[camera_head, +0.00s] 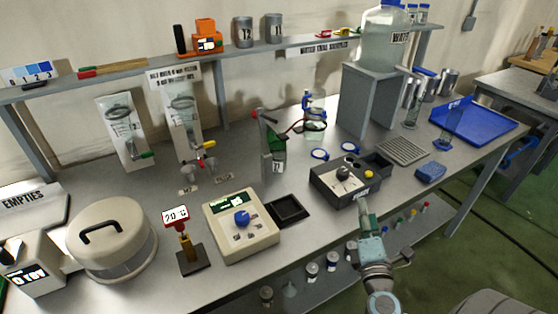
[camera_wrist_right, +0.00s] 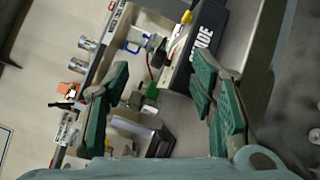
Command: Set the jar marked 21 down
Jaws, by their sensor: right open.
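I cannot pick out a jar marked 21; no readable 21 shows in either view. Two grey jars on the upper shelf read 12 (camera_head: 243,31) and what looks like 11 (camera_head: 274,28). Small white-labelled jars (camera_head: 312,269) stand on the lower shelf, their marks too small to read. My right gripper (camera_head: 364,206) is at the bench's front edge, just in front of the dark control box (camera_head: 341,188). In the right wrist view its green-padded fingers (camera_wrist_right: 161,84) are apart with nothing between them. My left gripper is not in view.
A balance-like cream instrument (camera_head: 240,229) and black square pad (camera_head: 287,211) lie left of the box. A drain grid (camera_head: 403,151), blue sponge (camera_head: 431,173) and blue tray (camera_head: 483,121) are to the right. A large water container (camera_head: 384,43) stands on a raised stand.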

